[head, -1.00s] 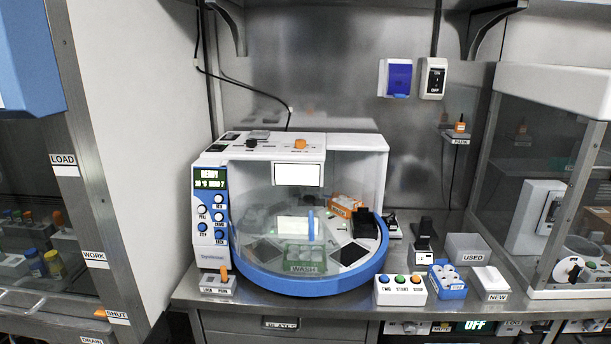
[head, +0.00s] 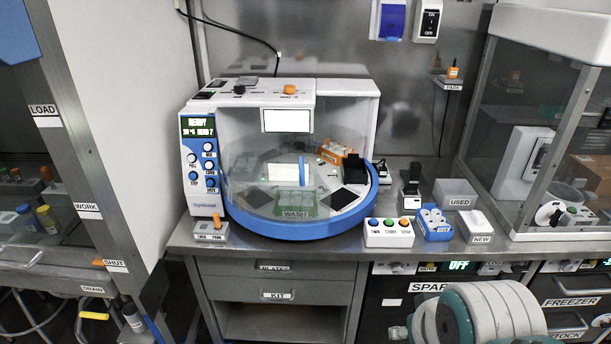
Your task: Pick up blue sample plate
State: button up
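No object is clearly a blue sample plate. A narrow upright blue piece (head: 302,172) stands inside the round lab machine (head: 300,228), beside a white block (head: 282,178); I cannot tell whether it is the plate or a part of the machine. A green plate-like tray (head: 293,203) lies at the front of the machine, above a WASH label. A blue rack (head: 433,236) holding white round tubes or caps stands on the bench to the right. My arm shows at the lower right as grey and teal links. My gripper is not in view.
The steel bench (head: 345,247) carries a button box (head: 388,240), a grey USED box (head: 455,200) and a white NEW box (head: 474,231). A glass-sided cabinet (head: 520,150) stands at the right, and another enclosure is at the left. Drawers (head: 275,291) are below.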

aim_at(434, 227)
jog(key=i+l+z, duration=0.1)
jog(key=i+l, duration=1.05)
jog(key=l, duration=0.15)
